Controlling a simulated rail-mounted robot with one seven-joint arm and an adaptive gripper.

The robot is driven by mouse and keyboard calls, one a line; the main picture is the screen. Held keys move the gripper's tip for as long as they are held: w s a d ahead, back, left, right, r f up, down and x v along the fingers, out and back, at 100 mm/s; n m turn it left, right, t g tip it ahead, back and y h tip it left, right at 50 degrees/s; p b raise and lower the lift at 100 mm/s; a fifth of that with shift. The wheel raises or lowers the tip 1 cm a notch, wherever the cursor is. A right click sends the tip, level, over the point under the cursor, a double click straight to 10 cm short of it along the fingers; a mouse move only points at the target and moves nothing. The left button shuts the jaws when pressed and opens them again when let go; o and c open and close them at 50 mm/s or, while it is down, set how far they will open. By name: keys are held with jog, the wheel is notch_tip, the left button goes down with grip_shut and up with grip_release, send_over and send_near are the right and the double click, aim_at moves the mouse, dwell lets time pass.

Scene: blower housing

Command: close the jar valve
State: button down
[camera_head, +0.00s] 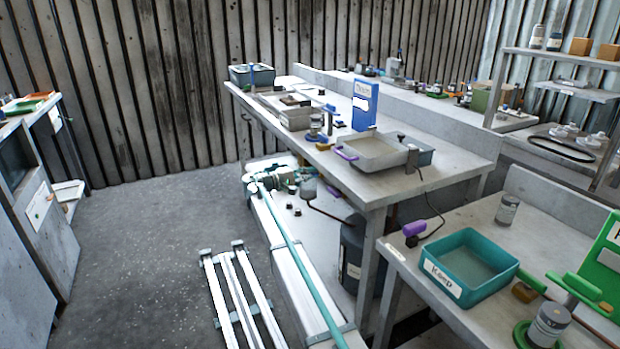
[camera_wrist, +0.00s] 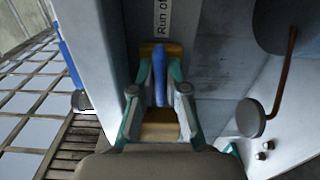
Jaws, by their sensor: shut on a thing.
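A blue lever handle (camera_wrist: 160,78) stands on a tan mount (camera_wrist: 158,126) in the wrist view, below a white label reading "Run of…". My gripper (camera_wrist: 160,68) has its teal fingers on either side of the handle and is shut on it. I take this handle to be the valve, but its own name is not readable. In the head view my gripper (camera_head: 287,179) is low at the left side of the middle bench; its fingertips and the handle cannot be made out there.
A brown pipe (camera_wrist: 283,85) runs beside my gripper to a round grey piece (camera_wrist: 250,118). A dark canister (camera_head: 352,262) stands under the middle bench (camera_head: 440,175). A teal tray (camera_head: 468,262) is on the right bench. Open floor (camera_head: 150,230) lies to the left.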

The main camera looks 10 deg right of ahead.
jog(key=shift+m, duration=0.5)
jog(key=c, duration=1.2)
grip_release()
jog(key=v, duration=1.2)
jog(key=shift+f, duration=0.1)
